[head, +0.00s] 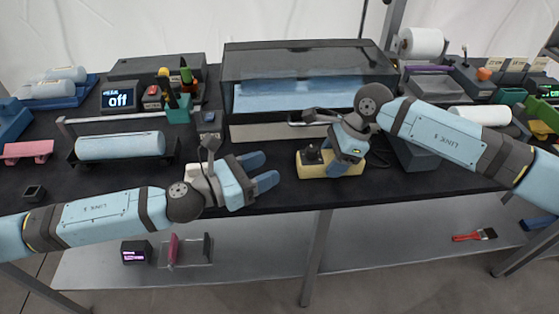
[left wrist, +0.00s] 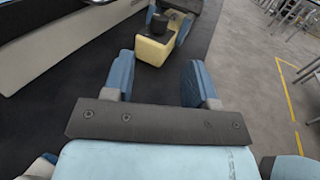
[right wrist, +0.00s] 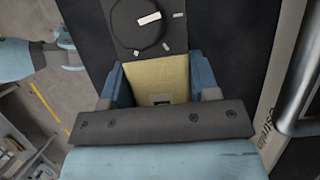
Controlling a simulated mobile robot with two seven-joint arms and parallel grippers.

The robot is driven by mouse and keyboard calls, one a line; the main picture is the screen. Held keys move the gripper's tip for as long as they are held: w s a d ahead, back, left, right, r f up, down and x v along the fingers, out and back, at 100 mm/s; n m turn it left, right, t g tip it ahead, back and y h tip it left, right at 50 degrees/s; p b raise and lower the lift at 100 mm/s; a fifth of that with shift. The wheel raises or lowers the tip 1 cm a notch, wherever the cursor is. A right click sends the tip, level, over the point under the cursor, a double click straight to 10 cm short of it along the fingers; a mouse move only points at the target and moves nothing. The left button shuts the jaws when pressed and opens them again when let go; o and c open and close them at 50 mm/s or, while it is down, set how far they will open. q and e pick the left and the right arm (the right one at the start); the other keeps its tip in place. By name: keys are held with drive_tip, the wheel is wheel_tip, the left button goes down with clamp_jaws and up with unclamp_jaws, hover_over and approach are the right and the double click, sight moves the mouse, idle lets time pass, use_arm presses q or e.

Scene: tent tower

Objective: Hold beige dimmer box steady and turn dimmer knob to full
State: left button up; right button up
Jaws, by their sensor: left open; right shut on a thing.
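The beige dimmer box (head: 313,169) sits near the table's front edge, in the middle of the head view. Its dark round knob (head: 312,154) is on top at the box's left end. In the right wrist view the knob (right wrist: 138,22) shows light marks, one on its face. My right gripper (right wrist: 158,80) is shut on the box, one finger on each side of its beige end. My left gripper (head: 262,172) is open and empty, to the left of the box and apart from it. The left wrist view shows the box (left wrist: 152,50) ahead, beyond my open left fingers (left wrist: 160,78).
A glass-fronted cabinet (head: 305,82) with a handle stands right behind the box. A light blue roll (head: 120,146) lies in a holder at left. A dark block (head: 412,155) is right of the box. The shelf below holds a red brush (head: 474,235) and a small display (head: 136,252).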

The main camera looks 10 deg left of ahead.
sight(309, 152)
use_arm(q)
drive_tip(key=shift+s+a, duration=0.2)
drive_tip(key=shift+o, duration=0.3)
drive_tip(key=shift+s+d+n+t+y, duration=0.15)
drive_tip(key=shift+d+n+t+y, duration=0.25)
drive_tip(key=shift+d+t, duration=0.1)
drive_tip(key=d+n+t+y, duration=0.1)
drive_tip(key=s+d+n+t+y, duration=0.1)
drive_tip(key=shift+s+d+r+y, duration=0.1)
drive_tip(key=shift+s+d+y, duration=0.1)
drive_tip(key=shift+y, duration=0.1)
drive_tip(key=shift+s+d+n+t+y, duration=0.2)
drive_tip(key=shift+s+n+t+y, duration=0.15)
drive_tip(key=shift+y, duration=0.2)
drive_tip(key=shift+s+d+n+t+y, duration=0.15)
drive_tip(key=shift+s+n+t+y, duration=0.1)
drive_tip(key=shift+n+y, duration=0.25)
drive_tip(key=x, duration=1.2)
drive_tip(key=shift+a, duration=0.1)
drive_tip(key=shift+c, duration=0.5)
